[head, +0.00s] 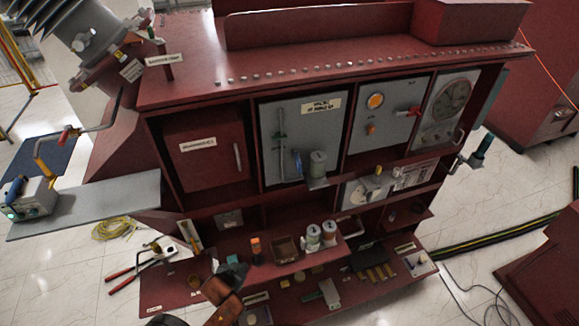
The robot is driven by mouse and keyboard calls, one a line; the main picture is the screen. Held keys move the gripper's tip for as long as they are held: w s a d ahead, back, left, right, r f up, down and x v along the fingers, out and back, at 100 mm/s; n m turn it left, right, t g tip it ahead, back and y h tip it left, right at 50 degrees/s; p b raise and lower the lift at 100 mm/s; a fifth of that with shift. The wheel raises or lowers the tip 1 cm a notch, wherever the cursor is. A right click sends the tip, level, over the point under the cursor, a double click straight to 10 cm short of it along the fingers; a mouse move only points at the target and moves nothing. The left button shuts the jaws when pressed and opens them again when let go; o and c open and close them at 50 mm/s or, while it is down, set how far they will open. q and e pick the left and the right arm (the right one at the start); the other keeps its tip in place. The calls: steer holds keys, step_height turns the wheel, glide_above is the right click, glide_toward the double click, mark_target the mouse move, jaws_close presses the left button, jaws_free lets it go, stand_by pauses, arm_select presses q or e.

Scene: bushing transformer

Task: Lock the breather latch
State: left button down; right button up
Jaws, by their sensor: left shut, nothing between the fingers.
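I cannot single out the breather latch with certainty. My left gripper (232,271) is at the bottom, over the cabinet's lower shelf, well below the panel. It is dark, shut and empty, and touches none of these parts. My right gripper is not in view.
A closed red door (205,148) is left of the panel; a panel with an orange lamp (375,101) and a gauge panel (446,108) are right of it. The lower shelves hold canisters (313,236), a bin (285,249) and small parts. A grey side shelf (100,200) juts left.

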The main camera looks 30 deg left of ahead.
arm_select(q)
steer(key=w+a+r+m+t+h+p, duration=0.1)
steer(key=w+a+r+t, duration=0.25)
steer(key=w+r, duration=0.35)
steer(key=w+a+r+t, duration=0.3)
steer(key=w+r+t, duration=0.15)
steer(key=r, duration=0.55)
steer(key=w+d+r+m+h, duration=0.1)
steer(key=d+r+m+h, duration=0.1)
steer(key=r+h, duration=0.4)
steer(key=w+d+r+m+h+p, duration=0.1)
steer(key=r+m+h, duration=0.4)
steer(key=r, duration=0.7)
steer(key=shift+w+d+g+h, duration=0.15)
steer(key=shift+d+g+h, duration=0.3)
steer(key=shift+d, duration=0.3)
steer(key=p+x, duration=0.4)
steer(key=x, duration=1)
steer(key=shift+p, duration=0.3)
